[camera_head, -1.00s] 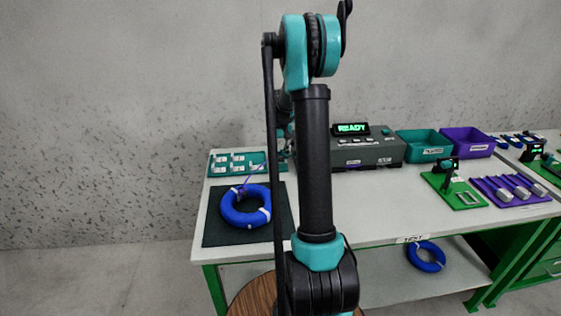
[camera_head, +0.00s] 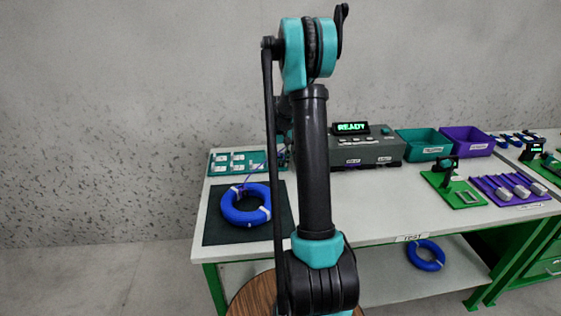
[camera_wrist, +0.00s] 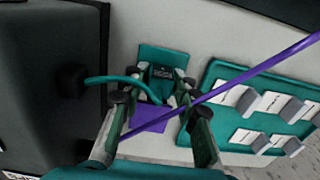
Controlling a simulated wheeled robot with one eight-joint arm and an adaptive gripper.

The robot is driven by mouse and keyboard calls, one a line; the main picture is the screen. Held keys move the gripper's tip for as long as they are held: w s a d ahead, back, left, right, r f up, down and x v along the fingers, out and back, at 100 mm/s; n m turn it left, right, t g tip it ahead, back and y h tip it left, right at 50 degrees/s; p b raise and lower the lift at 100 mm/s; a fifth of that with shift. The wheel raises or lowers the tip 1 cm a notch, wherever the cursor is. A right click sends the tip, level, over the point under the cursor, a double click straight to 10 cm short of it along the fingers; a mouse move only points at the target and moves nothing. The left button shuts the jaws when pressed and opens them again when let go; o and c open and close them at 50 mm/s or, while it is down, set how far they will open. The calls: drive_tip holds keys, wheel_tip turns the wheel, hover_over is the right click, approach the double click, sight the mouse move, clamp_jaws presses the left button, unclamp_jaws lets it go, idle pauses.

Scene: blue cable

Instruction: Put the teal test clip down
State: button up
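In the wrist view my gripper (camera_wrist: 162,70) points down over a teal pad (camera_wrist: 163,53). Its two fingers are apart, with a dark, labelled part between the tips. A teal lead (camera_wrist: 106,79) arcs from the dark tester at left and ends between the fingers, where the teal test clip appears to be. A purple lead (camera_wrist: 265,64) runs diagonally across the fingers. In the head view my gripper is hidden behind my arm.
A purple pad (camera_wrist: 149,118) lies beside the teal pad. A teal rack with white-labelled slots (camera_wrist: 228,72) is at right. In the head view, the tester (camera_head: 367,152) reads READY, a blue cable coil (camera_head: 245,204) lies on a dark mat (camera_head: 222,234), and teal (camera_head: 424,150) and purple (camera_head: 468,145) bins stand behind.

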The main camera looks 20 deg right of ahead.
sight(280, 159)
drive_tip(key=shift+o, duration=1.3)
drive_tip(key=shift+f, duration=0.25)
drive_tip(key=shift+r, duration=0.15)
wheel_tip(280, 159, up, 13)
